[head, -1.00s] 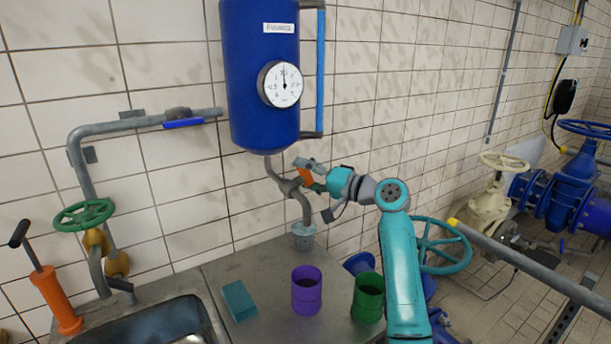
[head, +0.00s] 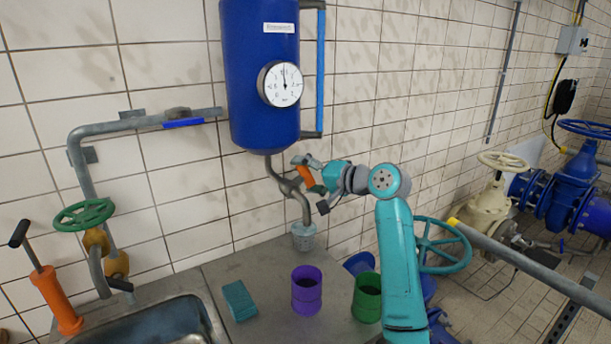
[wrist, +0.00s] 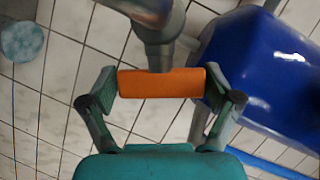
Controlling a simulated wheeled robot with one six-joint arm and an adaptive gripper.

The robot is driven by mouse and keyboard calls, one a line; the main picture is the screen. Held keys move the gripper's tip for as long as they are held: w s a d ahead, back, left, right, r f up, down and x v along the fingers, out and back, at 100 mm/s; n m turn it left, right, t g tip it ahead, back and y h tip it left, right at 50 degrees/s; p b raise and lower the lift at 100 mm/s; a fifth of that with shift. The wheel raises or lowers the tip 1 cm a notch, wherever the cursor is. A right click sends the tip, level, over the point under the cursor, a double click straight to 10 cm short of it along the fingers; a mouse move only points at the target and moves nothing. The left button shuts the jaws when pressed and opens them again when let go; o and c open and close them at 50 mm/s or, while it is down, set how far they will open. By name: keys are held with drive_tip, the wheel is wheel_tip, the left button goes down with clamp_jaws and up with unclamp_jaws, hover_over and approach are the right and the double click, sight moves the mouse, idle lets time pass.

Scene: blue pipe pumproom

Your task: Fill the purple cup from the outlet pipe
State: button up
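The purple cup (head: 306,290) stands upright on the metal counter, in front of the outlet pipe (head: 305,208) and apart from it. The pipe hangs under the blue tank (head: 260,75), with a grey speckled container (head: 304,237) below its mouth. An orange valve handle (head: 305,177) is on the pipe. My gripper (head: 313,183) is at this handle. In the wrist view its fingers (wrist: 161,88) are wide apart, with the orange handle (wrist: 160,83) spanning most of the gap between them. I cannot tell whether the fingers touch its ends.
A green cup (head: 367,297) stands right of the purple cup, close to my arm. A teal sponge-like block (head: 239,300) lies left of it, beside the sink (head: 165,325). A green handwheel (head: 84,214) and orange hand pump (head: 56,299) are at the left.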

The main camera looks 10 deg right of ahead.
idle(0.3)
drive_tip(key=v, duration=1.2)
drive_tip(key=shift+f, duration=0.1)
